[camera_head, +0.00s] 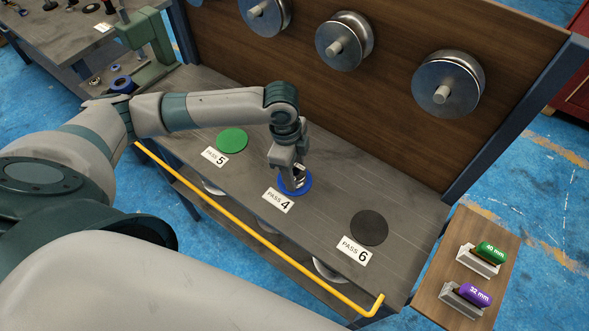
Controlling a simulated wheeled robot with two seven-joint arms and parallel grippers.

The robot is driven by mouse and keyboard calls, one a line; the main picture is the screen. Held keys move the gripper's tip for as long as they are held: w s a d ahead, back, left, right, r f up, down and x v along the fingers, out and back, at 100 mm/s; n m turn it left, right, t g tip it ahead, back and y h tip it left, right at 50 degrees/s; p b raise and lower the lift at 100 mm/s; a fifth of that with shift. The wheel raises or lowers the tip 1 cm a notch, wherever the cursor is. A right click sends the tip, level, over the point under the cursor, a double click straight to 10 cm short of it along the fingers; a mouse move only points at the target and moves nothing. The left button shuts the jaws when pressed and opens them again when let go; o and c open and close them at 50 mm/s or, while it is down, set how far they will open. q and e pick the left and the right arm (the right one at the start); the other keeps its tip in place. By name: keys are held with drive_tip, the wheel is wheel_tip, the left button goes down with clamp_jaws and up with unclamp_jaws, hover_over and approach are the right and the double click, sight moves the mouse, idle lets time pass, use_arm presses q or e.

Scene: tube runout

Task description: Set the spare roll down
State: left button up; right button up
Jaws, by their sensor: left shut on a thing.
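My left gripper (296,174) points down over the bench, shut on a small roll whose outline is mostly hidden by the fingers. Blue (305,189) shows around and below the fingertips, just behind the "PASS 4" card (278,201). I cannot tell whether this blue is the roll itself or a round mat under it, nor whether the roll touches the bench. A green disc (232,140) lies behind the "PASS 5" card (215,156). A black disc (369,228) lies behind the "PASS 6" card (354,249). My right gripper is not in view.
A yellow rail (255,232) runs along the bench's front edge. Metal spools (448,84) are mounted on the wooden back panel (400,130). A side table at right bears a green "40 mm" piece (490,252) and a purple "32 mm" piece (473,294). Bare bench (330,190) lies between the discs.

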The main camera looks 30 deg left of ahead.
use_arm(q)
drive_tip(key=o, duration=1.5)
drive_tip(key=shift+f, duration=0.1)
drive_tip(key=shift+c, duration=0.2)
drive_tip(key=shift+r, duration=0.55)
wheel_tip(320, 180, up, 11)
drive_tip(key=a+b, duration=0.1)
drive_tip(key=b, duration=0.2)
drive_tip(key=shift+a, duration=0.2)
drive_tip(key=shift+s, duration=0.1)
